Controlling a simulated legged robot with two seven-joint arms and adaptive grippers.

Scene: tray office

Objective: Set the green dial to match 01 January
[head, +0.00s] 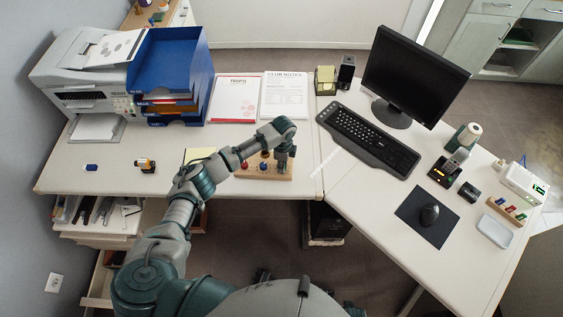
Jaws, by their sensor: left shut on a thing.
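A wooden board (250,173) with several coloured knobs stands near the front edge of the left desk. A blue knob (263,168) and a red knob (264,154) show on it. My left gripper (283,162) points down at the right end of the board. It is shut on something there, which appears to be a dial. The fingers hide that part, so I cannot make out the green dial or its setting. No date reading is legible. My right gripper is not in view.
Two printed sheets, one with a red border (237,98), lie behind the board. Blue letter trays (170,70) and a printer (80,75) stand at the back left. A keyboard (368,140) and monitor (412,75) are right.

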